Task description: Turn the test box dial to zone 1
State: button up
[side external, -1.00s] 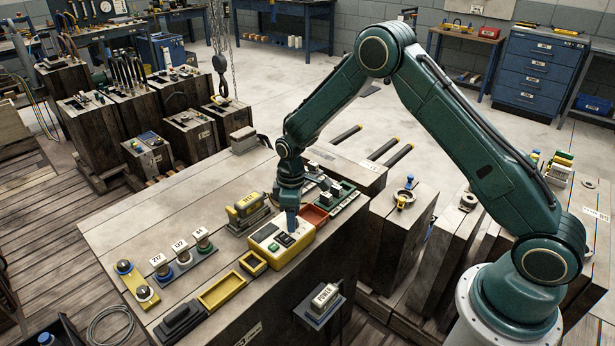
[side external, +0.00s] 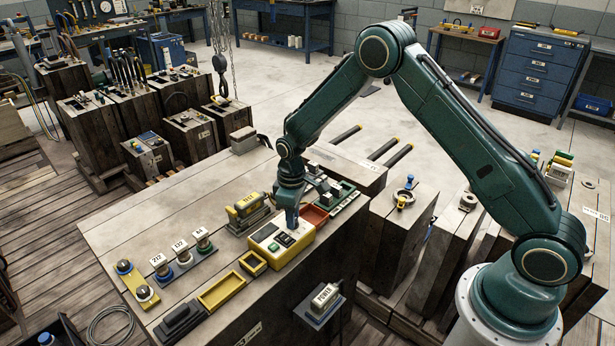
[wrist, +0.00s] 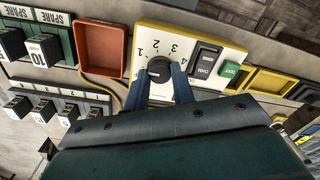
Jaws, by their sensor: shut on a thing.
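The test box (side external: 294,252) is yellow with a white top panel and sits on the wooden bench top. In the wrist view its panel (wrist: 205,38) carries the numbers 1 to 4 in an arc around a black dial (wrist: 159,66). A small light mark shows on the dial, towards its left side; its exact heading is hard to read. My gripper (side external: 292,224) points down onto the box. In the wrist view my gripper's blue fingers (wrist: 162,80) are shut on the dial, one on each side. The dial is hidden in the side view.
On the panel beside the dial are a black switch (wrist: 206,62) and a green TEST button (wrist: 231,70). A red-orange tray (wrist: 101,48) adjoins the box. Labelled plugs (wrist: 42,48) stand beyond it. A yellow tray (side external: 222,290) lies in front.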

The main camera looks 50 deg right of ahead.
jog(key=m, duration=0.5)
jog(key=shift+m, duration=0.3)
dwell(0.4)
jog(key=o, duration=1)
jog(key=shift+r, duration=0.2)
notch_tip(320, 180, up, 14)
jog(key=shift+d+f, duration=0.15)
jog(key=shift+f, duration=0.1)
jog(key=shift+r, duration=0.1)
